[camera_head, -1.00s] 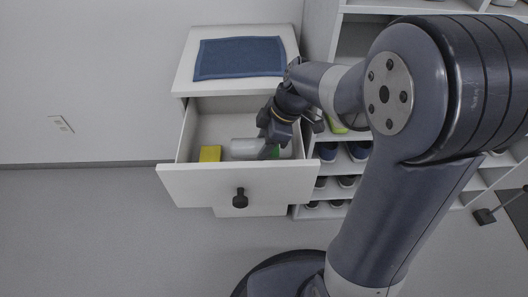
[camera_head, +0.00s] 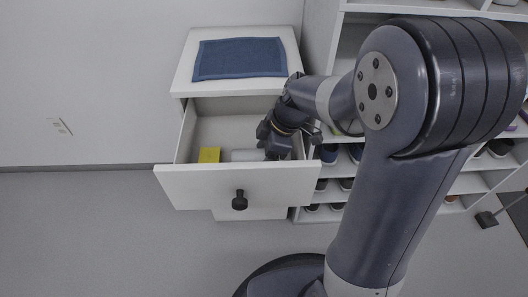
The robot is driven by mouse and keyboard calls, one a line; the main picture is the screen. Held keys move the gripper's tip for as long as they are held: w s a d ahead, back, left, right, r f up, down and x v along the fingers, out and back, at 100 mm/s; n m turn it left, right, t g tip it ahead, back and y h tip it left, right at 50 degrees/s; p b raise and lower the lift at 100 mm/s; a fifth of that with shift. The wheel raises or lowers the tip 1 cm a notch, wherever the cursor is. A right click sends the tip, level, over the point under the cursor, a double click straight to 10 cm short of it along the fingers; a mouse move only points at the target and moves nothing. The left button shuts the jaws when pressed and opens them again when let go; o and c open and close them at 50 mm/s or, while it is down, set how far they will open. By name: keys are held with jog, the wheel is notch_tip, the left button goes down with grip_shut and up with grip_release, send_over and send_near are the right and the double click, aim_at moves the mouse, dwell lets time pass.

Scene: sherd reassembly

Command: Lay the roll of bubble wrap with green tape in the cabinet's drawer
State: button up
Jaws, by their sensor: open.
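The white cabinet's drawer (camera_head: 232,185) is pulled open and has a dark round knob on its front. The roll of bubble wrap (camera_head: 245,156), a pale whitish cylinder, lies low inside the drawer near the front panel. Its right part and its green tape are hidden behind my gripper. My gripper (camera_head: 275,151) is open over the right part of the drawer, at the right end of the roll. Its fingertips are mostly hidden, so I cannot tell whether they touch the roll.
A yellow block (camera_head: 208,155) lies in the drawer to the left of the roll. A white shelf with several shoes (camera_head: 328,155) stands close on the right.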

jog(key=p+v, duration=0.3)
jog(key=v, duration=0.9)
jog(key=shift+p, duration=0.35)
jog(key=shift+r, duration=0.15)
dwell(0.6)
